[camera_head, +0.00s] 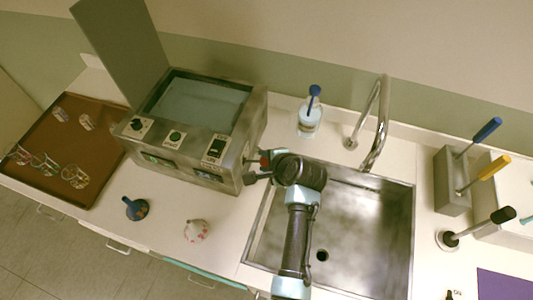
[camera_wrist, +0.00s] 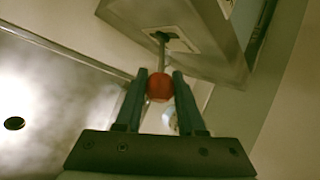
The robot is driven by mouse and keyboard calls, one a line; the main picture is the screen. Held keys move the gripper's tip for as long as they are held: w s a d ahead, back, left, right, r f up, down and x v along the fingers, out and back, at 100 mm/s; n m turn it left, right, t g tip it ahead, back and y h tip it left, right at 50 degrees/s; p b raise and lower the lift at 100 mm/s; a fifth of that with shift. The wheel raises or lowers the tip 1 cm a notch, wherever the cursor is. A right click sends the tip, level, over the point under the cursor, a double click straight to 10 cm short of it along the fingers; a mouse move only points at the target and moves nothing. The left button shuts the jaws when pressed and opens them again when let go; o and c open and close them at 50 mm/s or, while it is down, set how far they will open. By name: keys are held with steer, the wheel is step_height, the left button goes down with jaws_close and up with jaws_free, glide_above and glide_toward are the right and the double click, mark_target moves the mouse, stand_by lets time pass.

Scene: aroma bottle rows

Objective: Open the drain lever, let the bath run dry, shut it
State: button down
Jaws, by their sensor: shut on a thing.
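The bath (camera_head: 165,85) is a metal box with its lid raised and a control panel with several knobs and switches on its front. A grey-blue surface that looks like liquid (camera_head: 205,103) shows inside it. The drain lever, a thin rod with a red ball knob (camera_wrist: 160,87), sticks out of a dark slot in the bath's side wall. My gripper (camera_wrist: 158,84) is shut on the red knob, one finger on each side. In the head view my gripper (camera_head: 257,171) is at the bath's right side, and my wrist partly hides the lever there.
A metal sink (camera_head: 345,240) with a tap (camera_head: 378,125) lies right of the bath. A clear bottle (camera_head: 309,120) stands behind my wrist. A brown tray (camera_head: 65,145) with several glasses is at left. Two small items, blue (camera_head: 136,208) and pinkish (camera_head: 196,231), stand in front.

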steer(key=shift+r+h+p, duration=0.15)
steer(key=shift+h+p, duration=0.15)
steer(key=shift+p, duration=0.1)
steer(key=c, duration=0.5)
jaws_free()
steer(key=shift+a, duration=0.1)
steer(key=b+v, duration=0.1)
steer(key=v, duration=1.2)
steer(key=shift+w+b, duration=0.15)
steer(key=shift+b, duration=0.2)
steer(key=shift+r, duration=0.1)
